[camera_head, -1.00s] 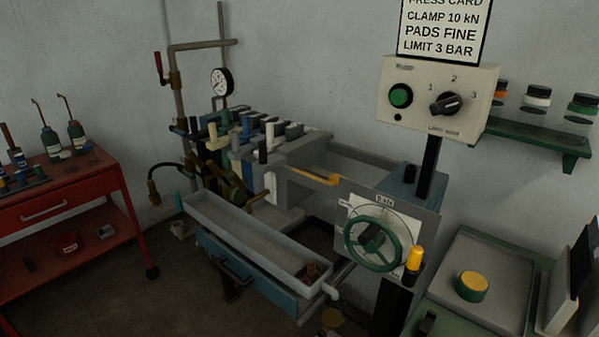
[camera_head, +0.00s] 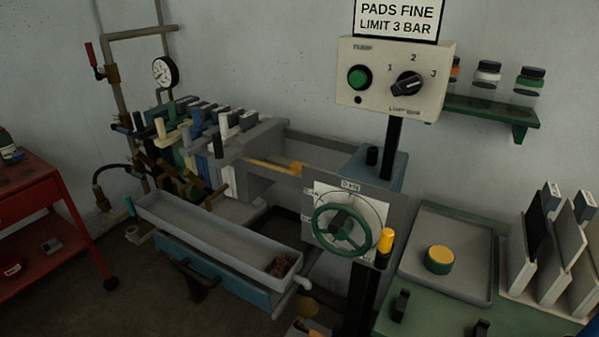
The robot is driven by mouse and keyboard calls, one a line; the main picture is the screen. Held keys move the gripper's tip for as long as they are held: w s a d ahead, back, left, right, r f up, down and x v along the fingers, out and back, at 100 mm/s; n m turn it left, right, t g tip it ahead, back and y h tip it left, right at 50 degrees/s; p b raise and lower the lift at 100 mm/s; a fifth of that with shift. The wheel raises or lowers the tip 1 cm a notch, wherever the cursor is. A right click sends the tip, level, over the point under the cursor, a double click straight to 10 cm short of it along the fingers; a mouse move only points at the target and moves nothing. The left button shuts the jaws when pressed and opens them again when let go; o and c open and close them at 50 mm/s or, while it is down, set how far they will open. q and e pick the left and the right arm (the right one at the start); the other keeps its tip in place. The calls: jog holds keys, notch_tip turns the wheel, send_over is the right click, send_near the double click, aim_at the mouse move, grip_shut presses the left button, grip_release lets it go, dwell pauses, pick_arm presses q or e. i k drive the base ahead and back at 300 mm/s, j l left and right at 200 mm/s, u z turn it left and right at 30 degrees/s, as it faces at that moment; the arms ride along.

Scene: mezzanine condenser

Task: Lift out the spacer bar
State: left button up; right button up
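A yellow bar (camera_head: 272,166), which looks like the spacer bar, lies in the filter press between the grey thick head block (camera_head: 250,155) and the end plate with the green handwheel (camera_head: 342,230). Its right end has a raised yellow piece close to the end plate. Its lower side is hidden, so I cannot tell what it rests on. Neither of my grippers can be made out in the head view.
A long grey tray (camera_head: 215,232) runs in front of the press above a blue drawer. A control box (camera_head: 393,78) stands on a post behind the handwheel. At right, a green bench holds a grey tray (camera_head: 445,285) with a yellow-topped round pad, and upright plates (camera_head: 550,255).

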aim_at(294, 166)
jog(key=z, duration=0.95)
jog(key=j+z, duration=0.4)
jog(key=j, duration=0.15)
jog(key=j+z, duration=0.4)
jog(key=j, duration=0.15)
jog(key=j+z, duration=0.4)
jog(key=j, duration=0.15)
jog(key=k+j+z, duration=0.15)
jog(key=j+z, duration=0.2)
jog(key=j, duration=0.15)
